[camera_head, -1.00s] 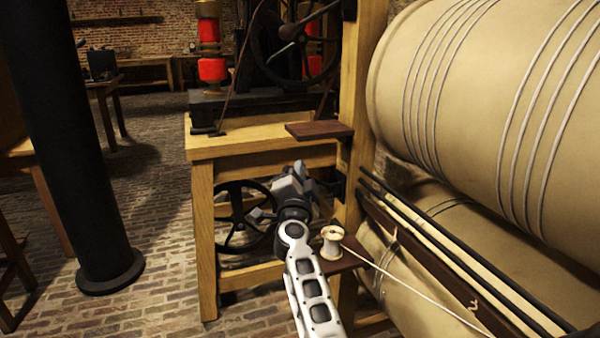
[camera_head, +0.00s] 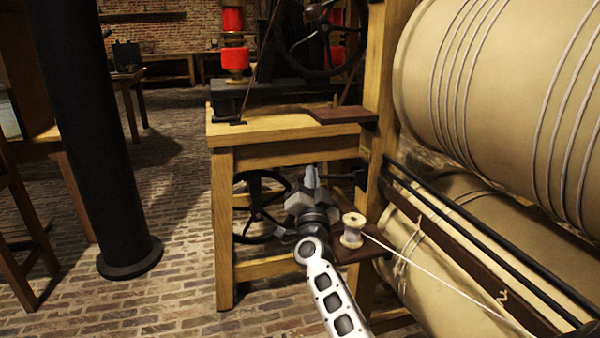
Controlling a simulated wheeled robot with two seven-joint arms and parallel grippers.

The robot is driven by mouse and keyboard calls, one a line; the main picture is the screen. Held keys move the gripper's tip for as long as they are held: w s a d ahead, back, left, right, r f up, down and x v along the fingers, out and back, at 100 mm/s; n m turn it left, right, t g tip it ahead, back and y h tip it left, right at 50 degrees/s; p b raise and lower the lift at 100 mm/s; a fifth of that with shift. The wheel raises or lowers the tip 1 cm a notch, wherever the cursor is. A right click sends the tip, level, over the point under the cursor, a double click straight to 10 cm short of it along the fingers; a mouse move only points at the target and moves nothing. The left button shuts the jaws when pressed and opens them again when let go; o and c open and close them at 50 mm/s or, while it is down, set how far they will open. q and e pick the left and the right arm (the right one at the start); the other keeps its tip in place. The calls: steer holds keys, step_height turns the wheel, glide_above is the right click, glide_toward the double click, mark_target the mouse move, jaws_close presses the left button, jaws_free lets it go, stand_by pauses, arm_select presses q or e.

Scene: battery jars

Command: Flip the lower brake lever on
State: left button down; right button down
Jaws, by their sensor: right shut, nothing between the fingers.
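My right gripper (camera_head: 311,176) is in front of the wooden frame, below its top, with its fingers pointing up and away from me. It is shut and empty. Behind it, to the right, a dark bar (camera_head: 346,176) shows against the frame; I cannot tell whether this is the lower brake lever or whether the gripper touches it. My gripper and wrist hide part of that area. My left gripper is not in view.
The wooden frame (camera_head: 224,230) carries a dark spoked wheel (camera_head: 252,212) low down. A thread spool (camera_head: 352,232) stands on a dark shelf just right of my wrist. Large roped rollers (camera_head: 480,90) fill the right. A black column (camera_head: 105,140) stands left; brick floor between is open.

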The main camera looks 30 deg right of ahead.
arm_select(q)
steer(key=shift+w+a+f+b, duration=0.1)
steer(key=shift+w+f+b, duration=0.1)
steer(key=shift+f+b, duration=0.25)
arm_select(e)
steer(key=shift+a+f, duration=0.1)
steer(key=shift+f, duration=1.3)
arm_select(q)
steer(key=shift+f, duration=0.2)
